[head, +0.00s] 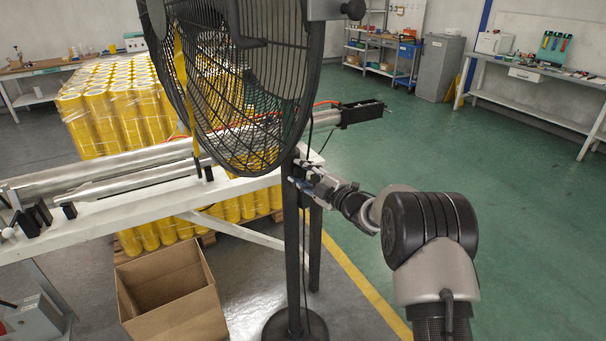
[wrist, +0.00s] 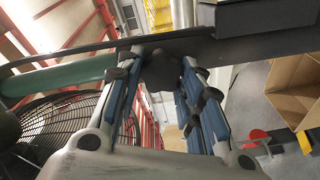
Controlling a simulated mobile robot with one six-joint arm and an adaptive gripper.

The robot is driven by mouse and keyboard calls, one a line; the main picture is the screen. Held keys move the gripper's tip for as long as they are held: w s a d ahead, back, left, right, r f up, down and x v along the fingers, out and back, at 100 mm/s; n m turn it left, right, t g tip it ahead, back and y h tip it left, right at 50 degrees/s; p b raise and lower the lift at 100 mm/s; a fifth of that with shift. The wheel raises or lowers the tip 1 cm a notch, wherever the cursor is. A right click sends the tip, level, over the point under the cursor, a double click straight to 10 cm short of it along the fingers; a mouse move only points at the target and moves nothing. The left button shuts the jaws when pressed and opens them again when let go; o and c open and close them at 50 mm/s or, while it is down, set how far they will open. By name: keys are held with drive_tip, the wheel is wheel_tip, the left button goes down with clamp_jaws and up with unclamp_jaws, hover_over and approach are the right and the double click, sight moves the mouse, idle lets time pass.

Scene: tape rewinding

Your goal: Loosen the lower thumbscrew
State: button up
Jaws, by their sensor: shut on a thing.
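In the wrist view, the lower thumbscrew (wrist: 162,72) is a dark rounded knob on the fan's dark pole (wrist: 60,62). My gripper (wrist: 162,58) has its blue-lined fingers on both sides of this knob and is shut on it. In the head view, the pole (head: 291,240) stands upright, and my gripper (head: 303,177) reaches it from the right, below the fan cage (head: 240,90). The lower thumbscrew is hidden there by the fingers. Another dark knob (head: 354,9) shows higher up, at the top edge.
A white table (head: 105,222) with a metal linear rail is close behind the pole. An open cardboard box (head: 185,312) stands at lower left, beside the fan's round base (head: 295,328). Yellow rolls (head: 130,120) are stacked behind. The green floor at right is clear.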

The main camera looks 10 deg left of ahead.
drive_tip(key=shift+n, duration=0.6)
drive_tip(key=o, duration=1.1)
drive_tip(key=shift+c, duration=0.2)
drive_tip(key=v, duration=1.2)
drive_tip(key=shift+d+r, duration=0.1)
